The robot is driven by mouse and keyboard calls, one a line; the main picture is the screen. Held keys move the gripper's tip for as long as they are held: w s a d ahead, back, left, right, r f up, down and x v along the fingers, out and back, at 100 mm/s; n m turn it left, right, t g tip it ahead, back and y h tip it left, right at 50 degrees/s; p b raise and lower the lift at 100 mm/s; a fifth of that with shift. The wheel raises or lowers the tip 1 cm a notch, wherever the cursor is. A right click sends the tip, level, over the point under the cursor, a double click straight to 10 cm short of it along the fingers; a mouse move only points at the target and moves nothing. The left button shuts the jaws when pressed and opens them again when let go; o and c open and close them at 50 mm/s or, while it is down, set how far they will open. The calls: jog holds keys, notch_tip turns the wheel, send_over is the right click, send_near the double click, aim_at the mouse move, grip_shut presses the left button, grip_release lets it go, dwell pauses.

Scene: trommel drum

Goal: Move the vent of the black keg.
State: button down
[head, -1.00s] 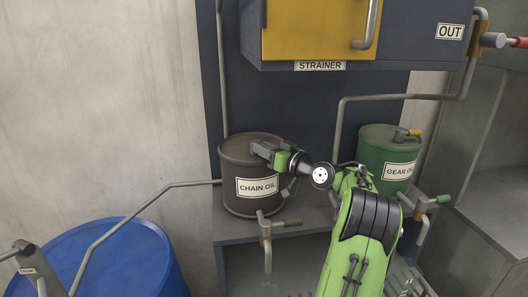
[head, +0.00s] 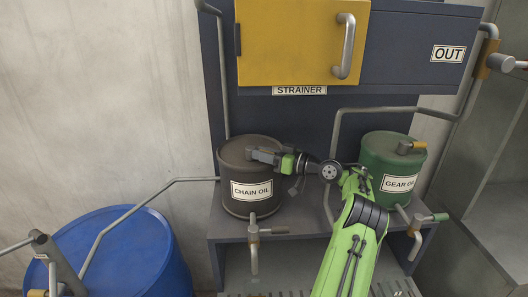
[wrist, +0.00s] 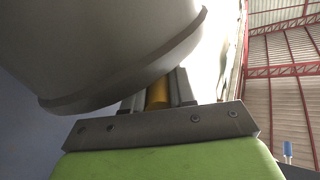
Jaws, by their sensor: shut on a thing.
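The black keg (head: 233,206), labelled CHAIN OIL, stands on the shelf in the head view. My gripper (head: 255,153) reaches in from the right over the keg's top. In the wrist view my gripper (wrist: 158,103) is shut on a yellow piece, the vent (wrist: 157,92), which shows between the two grey fingers. In the head view the vent is hidden by my gripper. The keg's large rounded body (wrist: 100,45) fills the upper left of the wrist view, close to the fingers.
A green keg (head: 378,165), labelled GEAR OIL, stands right of my arm with its own yellow-tipped vent (head: 415,145). The yellow strainer door (head: 290,45) is above. A tap (head: 253,240) sticks out below the black keg. A blue drum (head: 110,255) stands at lower left.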

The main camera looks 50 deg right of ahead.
jog(key=shift+r, duration=0.1)
jog(key=c, duration=0.9)
grip_release()
jog(key=shift+w, duration=0.2)
jog(key=shift+s, duration=0.1)
jog(key=v, duration=1.5)
jog(key=shift+s, duration=0.35)
